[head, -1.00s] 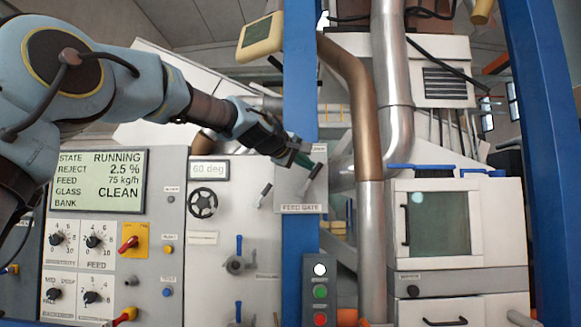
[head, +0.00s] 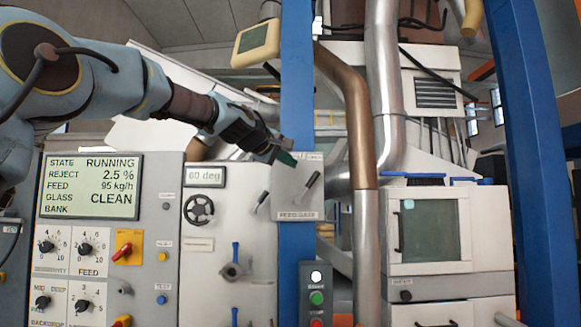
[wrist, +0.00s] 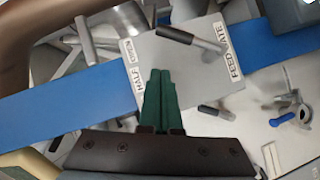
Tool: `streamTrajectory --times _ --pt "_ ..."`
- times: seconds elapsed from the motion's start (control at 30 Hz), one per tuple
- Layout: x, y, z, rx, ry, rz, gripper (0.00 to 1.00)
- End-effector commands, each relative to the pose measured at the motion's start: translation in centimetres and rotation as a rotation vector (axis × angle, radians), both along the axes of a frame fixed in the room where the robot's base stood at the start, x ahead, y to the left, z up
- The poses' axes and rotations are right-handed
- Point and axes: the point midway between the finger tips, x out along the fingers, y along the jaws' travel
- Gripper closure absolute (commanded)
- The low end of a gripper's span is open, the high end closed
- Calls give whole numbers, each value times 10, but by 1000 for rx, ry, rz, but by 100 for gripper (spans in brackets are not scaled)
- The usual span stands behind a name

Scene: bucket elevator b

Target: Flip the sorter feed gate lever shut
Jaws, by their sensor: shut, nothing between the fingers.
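The feed gate plate (head: 285,190) is a grey panel on the blue post, labelled FEED GATE. Its lever (head: 312,181) has a dark grip and leans up to the right. In the wrist view the lever (wrist: 190,40) lies across the plate, beyond my fingertips, near the HALF and OPEN labels (wrist: 132,70). My gripper (head: 287,158) is at the plate's upper edge, up and left of the lever grip. In the wrist view its green fingers (wrist: 160,74) are together, with nothing between them, and a gap shows between them and the lever.
A second small dark-handled lever (head: 261,200) is left of the plate. A handwheel (head: 199,209) and control panel with display (head: 92,186) stand further left. The blue post (head: 299,90) and brown pipe (head: 361,130) stand close by. A button box (head: 317,295) sits below.

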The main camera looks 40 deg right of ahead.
Motion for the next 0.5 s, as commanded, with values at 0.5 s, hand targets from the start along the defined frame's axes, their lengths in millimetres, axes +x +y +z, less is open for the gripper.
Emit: streamTrajectory --times 0.5 --pt "-31 76 23 -2 -3 2 100"
